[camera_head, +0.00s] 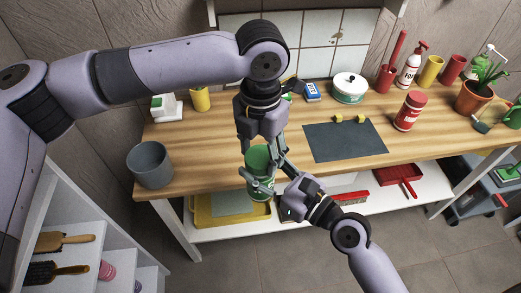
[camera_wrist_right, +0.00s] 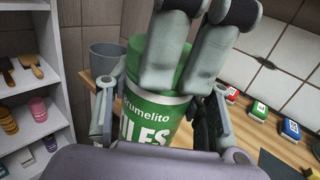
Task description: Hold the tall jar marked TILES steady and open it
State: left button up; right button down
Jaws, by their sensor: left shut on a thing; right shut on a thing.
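The tall jar marked TILES (camera_head: 260,188) is green with a white band and is held upright in front of the table's near edge. In the right wrist view the jar (camera_wrist_right: 152,110) shows part of its lettering, and its green lid (camera_wrist_right: 137,60) is on top. My left gripper (camera_head: 262,150) comes down from above and is shut on the lid; its fingers (camera_wrist_right: 188,65) cover much of the lid in the wrist view. My right gripper (camera_head: 266,181) reaches in from the lower right and is shut on the jar's body, with fingers on both sides. The jar's underside is hidden.
The wooden table (camera_head: 220,150) holds a grey bin (camera_head: 150,164), a dark mat (camera_head: 345,141), a red jar (camera_head: 410,110) and a white pot (camera_head: 349,88). A yellow tray (camera_head: 205,210) lies on the shelf below. White shelves with brushes (camera_head: 65,241) stand at left.

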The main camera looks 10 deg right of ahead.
pick_arm(q)
jog(key=shift+c, duration=1.3)
jog(key=o, duration=1.2)
